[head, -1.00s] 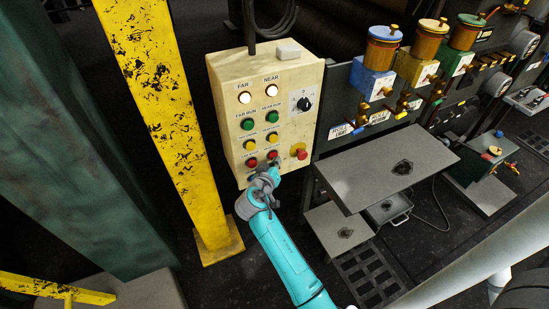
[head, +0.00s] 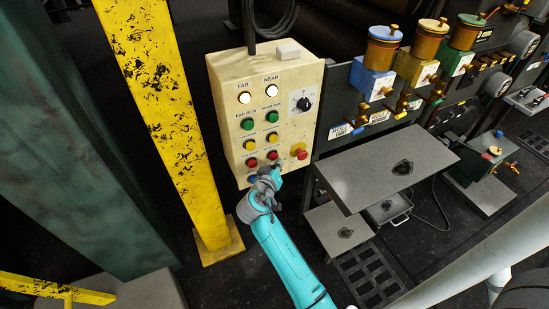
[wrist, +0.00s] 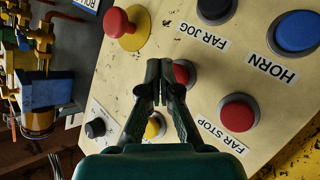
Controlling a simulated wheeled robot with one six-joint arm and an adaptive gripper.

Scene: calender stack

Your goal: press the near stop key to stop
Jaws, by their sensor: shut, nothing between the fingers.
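The near stop key, a red round button (head: 273,155), sits in the right column of the red row on the cream control panel (head: 220,90). In the wrist view the red key (wrist: 182,73) is partly hidden behind my right finger, and its label is not visible. My gripper (head: 272,172) is just below the red row in the head view. In the wrist view its fingers (wrist: 158,80) are together and empty, with the tips beside the red key. I cannot tell whether they touch the panel. The far stop key (wrist: 238,114) is a separate red button with a readable label.
A red mushroom button on yellow (wrist: 118,22), a black far jog key (wrist: 214,8) and a blue horn key (wrist: 297,31) are close by. A yellow post (head: 160,100) stands left of the panel. A grey shelf (head: 375,170) juts out at right.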

